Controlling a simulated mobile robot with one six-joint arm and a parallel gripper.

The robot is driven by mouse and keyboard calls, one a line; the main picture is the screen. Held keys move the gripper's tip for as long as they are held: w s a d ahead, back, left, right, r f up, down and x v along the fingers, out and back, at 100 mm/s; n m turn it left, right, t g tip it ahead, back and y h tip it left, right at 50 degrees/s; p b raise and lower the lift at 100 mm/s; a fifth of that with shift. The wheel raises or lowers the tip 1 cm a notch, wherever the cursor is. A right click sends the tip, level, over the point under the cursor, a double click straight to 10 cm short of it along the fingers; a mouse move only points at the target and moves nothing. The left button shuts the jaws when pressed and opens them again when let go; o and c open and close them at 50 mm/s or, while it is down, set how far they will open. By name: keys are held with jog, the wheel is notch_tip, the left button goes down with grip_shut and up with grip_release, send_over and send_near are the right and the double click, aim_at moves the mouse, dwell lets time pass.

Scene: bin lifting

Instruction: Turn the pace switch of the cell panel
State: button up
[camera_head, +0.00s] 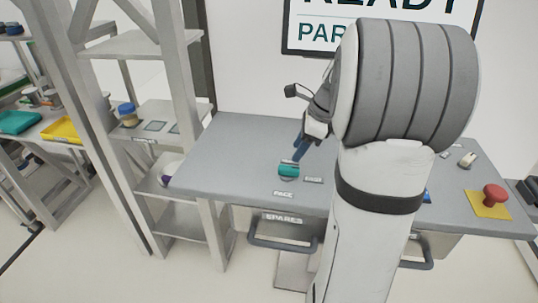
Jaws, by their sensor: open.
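The pace switch (288,171) is a small teal knob on the grey panel table, with a label reading PACE in front of it. My gripper (299,154) is at the far side of the knob, pointing down towards it. Its dark fingers look open and are very close to the knob; I cannot tell if they touch it. My arm hides much of the table's middle and right.
The grey table (238,150) is clear at its left. A red mushroom button (494,194) on a yellow plate stands at the right. A drawer handle (282,244) marked SPARES is below the front edge. A grey shelf rack (150,112) stands left.

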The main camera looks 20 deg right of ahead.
aim_at(288, 166)
jog(key=shift+w+d+f+m, duration=0.15)
jog(key=shift+d+f+m, duration=0.1)
jog(key=shift+f+m, duration=0.1)
jog(key=x, duration=0.7)
jog(key=shift+w+a+f, duration=0.1)
jog(key=shift+a, duration=0.05)
jog(key=shift+c, duration=0.5)
